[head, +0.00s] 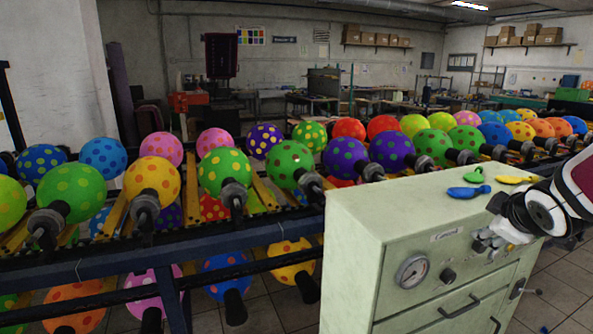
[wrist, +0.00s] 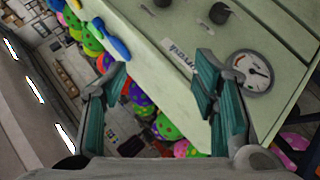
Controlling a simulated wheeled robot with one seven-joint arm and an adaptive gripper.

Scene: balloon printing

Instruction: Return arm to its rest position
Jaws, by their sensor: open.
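My gripper (wrist: 160,80) is open and empty in the wrist view, its two teal-padded fingers spread wide apart. The pale green cabinet (head: 370,225) lies beyond the fingers, with its pressure gauge (wrist: 250,73) near the right finger. In the head view my white and dark red arm (head: 545,212) reaches in from the right edge, over the cabinet's right end. The fingers are hard to make out there.
Racks of inflated polka-dot balloons (head: 152,180) run behind and left of the cabinet. Knobs and a valve (head: 485,243) stick out of its front. Floor (head: 570,285) shows at right.

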